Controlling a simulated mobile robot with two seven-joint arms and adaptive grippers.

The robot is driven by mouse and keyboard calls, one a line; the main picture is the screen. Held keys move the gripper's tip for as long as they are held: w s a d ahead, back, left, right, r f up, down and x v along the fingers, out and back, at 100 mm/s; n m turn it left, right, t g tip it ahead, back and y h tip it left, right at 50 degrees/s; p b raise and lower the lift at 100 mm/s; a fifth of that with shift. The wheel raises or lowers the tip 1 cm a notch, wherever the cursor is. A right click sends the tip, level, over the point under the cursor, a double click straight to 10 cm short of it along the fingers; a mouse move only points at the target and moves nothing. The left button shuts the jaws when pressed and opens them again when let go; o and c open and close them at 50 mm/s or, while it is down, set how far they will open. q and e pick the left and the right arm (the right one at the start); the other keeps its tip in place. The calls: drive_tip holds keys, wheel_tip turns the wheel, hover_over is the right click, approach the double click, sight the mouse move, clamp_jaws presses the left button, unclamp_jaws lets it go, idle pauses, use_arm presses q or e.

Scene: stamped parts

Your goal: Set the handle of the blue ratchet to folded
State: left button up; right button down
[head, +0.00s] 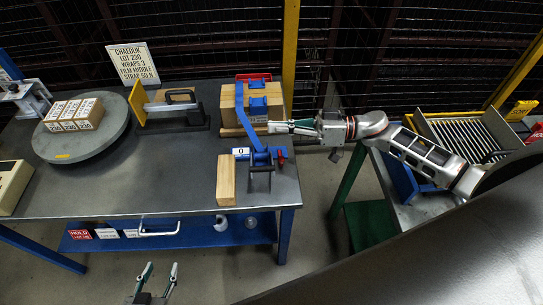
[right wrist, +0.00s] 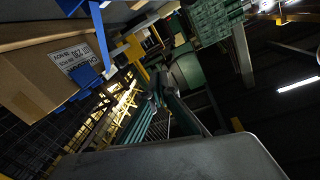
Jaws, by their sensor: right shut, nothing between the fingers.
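The blue ratchet (head: 261,157) sits near the right end of the grey table, on a blue strap (head: 244,112) that runs up to a strapped carton (head: 259,103). A dark looped part of it points toward the front edge; whether the handle is folded is too small to tell. My right gripper (head: 271,127) comes in from the right, shut and empty, at the carton's front right corner, apart from the ratchet in the picture. It also shows in the right wrist view (right wrist: 157,88), where the ratchet cannot be made out. My left gripper (head: 161,268) is open and empty before the table.
A wooden block (head: 226,180) lies left of the ratchet. A grey turntable (head: 82,140) with small boxes is at left. A roller conveyor (head: 468,136) is at right. The table's middle is clear.

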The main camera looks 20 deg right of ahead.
drive_tip(key=s+d+m+g, duration=0.2)
drive_tip(key=s+d+g, duration=0.25)
drive_tip(key=d, duration=0.25)
drive_tip(key=shift+g, duration=0.35)
drive_tip(key=a, duration=0.3)
drive_tip(key=w+a+f+p, duration=0.1)
drive_tip(key=a, duration=0.2)
drive_tip(key=w+a+f, duration=0.1)
drive_tip(key=a, duration=0.2)
drive_tip(key=shift+a+p, duration=0.15)
drive_tip(key=shift+p, duration=0.15)
drive_tip(key=shift+s+a+f, duration=0.4)
drive_tip(key=shift+s+f, duration=0.25)
drive_tip(key=shift+f, duration=0.2)
drive_tip(key=shift+s+a+f, duration=0.35)
drive_tip(key=shift+s+f, duration=0.3)
drive_tip(key=shift+f, duration=0.15)
